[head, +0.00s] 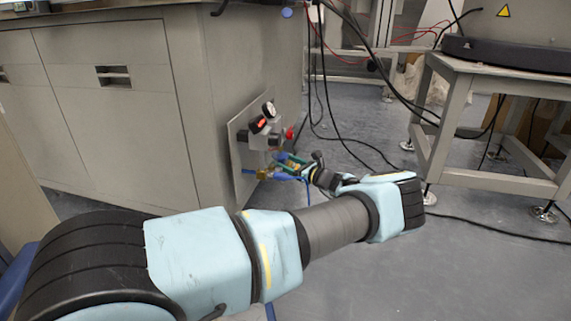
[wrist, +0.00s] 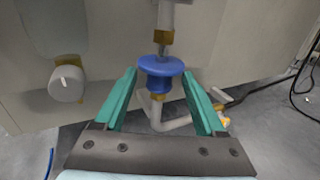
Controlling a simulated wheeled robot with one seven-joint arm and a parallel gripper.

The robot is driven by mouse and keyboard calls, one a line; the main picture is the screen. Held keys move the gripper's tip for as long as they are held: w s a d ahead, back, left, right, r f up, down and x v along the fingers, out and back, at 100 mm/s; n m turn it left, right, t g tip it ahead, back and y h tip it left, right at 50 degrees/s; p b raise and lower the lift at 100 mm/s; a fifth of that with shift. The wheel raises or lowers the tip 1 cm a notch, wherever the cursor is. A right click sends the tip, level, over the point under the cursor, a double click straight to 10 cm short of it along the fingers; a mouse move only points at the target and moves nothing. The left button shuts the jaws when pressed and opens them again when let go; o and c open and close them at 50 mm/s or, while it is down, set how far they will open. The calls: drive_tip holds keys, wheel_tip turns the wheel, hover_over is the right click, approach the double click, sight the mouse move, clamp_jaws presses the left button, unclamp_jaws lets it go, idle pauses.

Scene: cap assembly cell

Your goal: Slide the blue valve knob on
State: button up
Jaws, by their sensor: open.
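The blue valve knob (wrist: 161,68) shows in the wrist view as a round disc with a narrower hub below it. A metal stem (wrist: 163,46) with a brass collar comes down from above and meets or overlaps the top of the knob; I cannot tell whether they are joined. My gripper (wrist: 159,76) has its two green fingers apart, one on each side of the knob, with visible gaps. In the head view my gripper (head: 289,164) is at the valve assembly on the cabinet's side. Blue parts there are too small to tell apart.
A plate (head: 238,158) on the cabinet (head: 226,110) carries a gauge (head: 268,109) and a red knob (head: 290,132). In the wrist view a white knob (wrist: 66,84) is at left and a bent pipe (wrist: 174,126) lies below the blue knob. Cables (head: 322,100) hang beyond.

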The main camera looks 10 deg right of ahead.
clamp_jaws()
idle(0.5)
idle(0.8)
